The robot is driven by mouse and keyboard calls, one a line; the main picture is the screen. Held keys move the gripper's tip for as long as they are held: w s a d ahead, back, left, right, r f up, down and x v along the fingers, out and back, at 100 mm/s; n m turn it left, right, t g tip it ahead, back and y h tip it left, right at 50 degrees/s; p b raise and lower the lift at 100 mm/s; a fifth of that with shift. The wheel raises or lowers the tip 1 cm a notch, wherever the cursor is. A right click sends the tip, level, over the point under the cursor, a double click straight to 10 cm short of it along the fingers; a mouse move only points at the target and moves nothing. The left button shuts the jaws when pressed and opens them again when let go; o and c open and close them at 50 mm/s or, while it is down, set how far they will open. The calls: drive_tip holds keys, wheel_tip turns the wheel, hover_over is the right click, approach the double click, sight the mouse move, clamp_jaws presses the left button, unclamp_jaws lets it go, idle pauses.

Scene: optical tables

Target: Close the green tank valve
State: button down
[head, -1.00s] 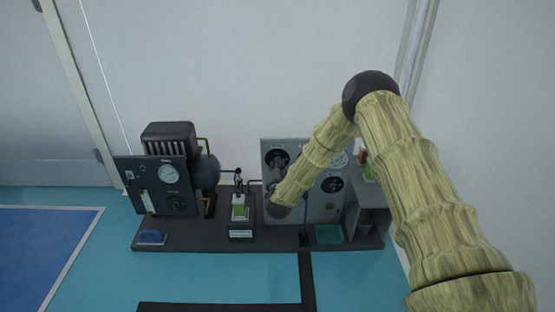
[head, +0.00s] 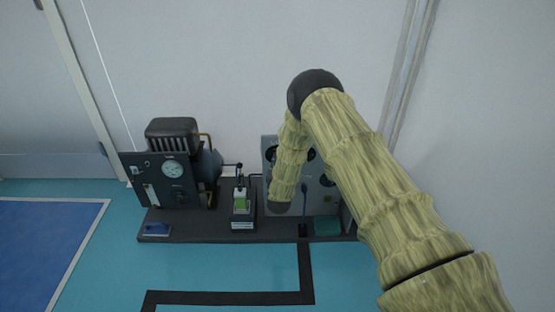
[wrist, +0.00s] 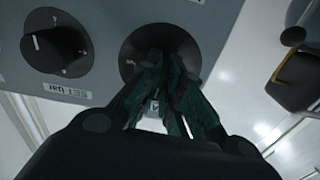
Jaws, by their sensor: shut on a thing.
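In the wrist view my gripper (wrist: 162,75) is shut on a dark round knob (wrist: 190,45) on a grey panel (wrist: 105,12). The fingers cover most of the knob and of a small label below it, so I cannot read which valve it is. In the head view the grey panel (head: 268,155) stands right of centre, partly behind my arm. My gripper and the held knob are hidden there. A small clear vessel with green contents (head: 240,203) stands left of the panel.
A second dark knob (wrist: 57,48) with a "SET bar" label is beside the held one. A dark panel with a gauge (head: 173,170) and a ribbed black unit (head: 172,133) stand at left. A blue block (head: 157,229) lies at the front left of the dark base (head: 200,232).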

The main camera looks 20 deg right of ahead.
drive_tip(key=shift+s+f+n, duration=0.1)
drive_tip(key=shift+n, duration=0.3)
drive_tip(key=c, duration=1.6)
unclamp_jaws()
drive_tip(key=v, duration=1.2)
